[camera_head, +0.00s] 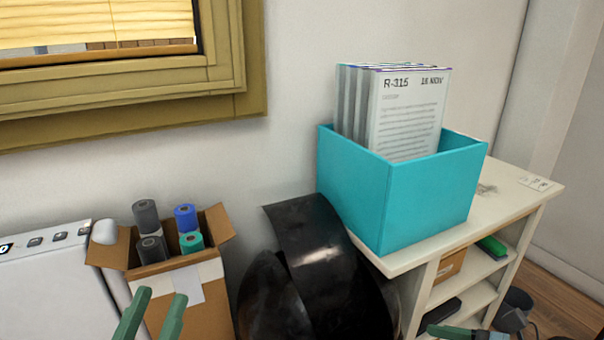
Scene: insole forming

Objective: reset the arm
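My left gripper (160,296) shows at the bottom left of the head view. Its two green fingers point up and stand apart with nothing between them, in front of the cardboard box. A green finger-like part at the bottom edge, right of centre, looks like my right gripper (455,332). It is mostly cut off by the frame, so its opening cannot be judged.
An open cardboard box (190,273) holds several dark, blue and green rolls. A white appliance (50,290) stands at left. Black curved sheets (315,245) stand in the middle. A teal bin (430,205) of documents sits on a white shelf unit (530,185) at right.

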